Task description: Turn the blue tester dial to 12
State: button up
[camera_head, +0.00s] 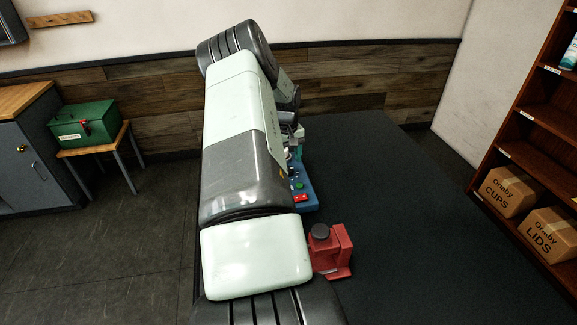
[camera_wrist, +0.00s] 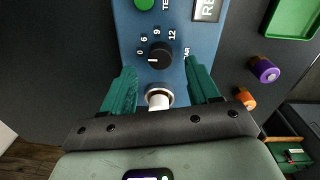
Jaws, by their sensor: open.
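The blue tester (camera_wrist: 205,45) lies below my gripper in the wrist view, and part of it shows beside my arm in the head view (camera_head: 312,190). Its black dial (camera_wrist: 160,55) has a white mark on its left side, near the 0 end of the printed scale 0, 6, 9, 12. The 12 is at the dial's upper right. My gripper (camera_wrist: 161,80) is open, its teal fingers apart on either side just below the dial in the picture. They are not closed on it. A round silver-and-white piece (camera_wrist: 159,97) shows between the fingers.
A green button (camera_wrist: 144,4) and a label plate (camera_wrist: 207,9) are on the tester. A purple cylinder (camera_wrist: 265,70), an orange piece (camera_wrist: 246,98) and a green tray (camera_wrist: 292,18) lie right of it. A red fixture (camera_head: 330,255) stands on the dark table (camera_head: 400,220), whose right side is clear.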

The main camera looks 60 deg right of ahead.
jog(key=shift+f, duration=1.9)
jog(key=c, duration=1)
jog(key=shift+c, duration=0.2)
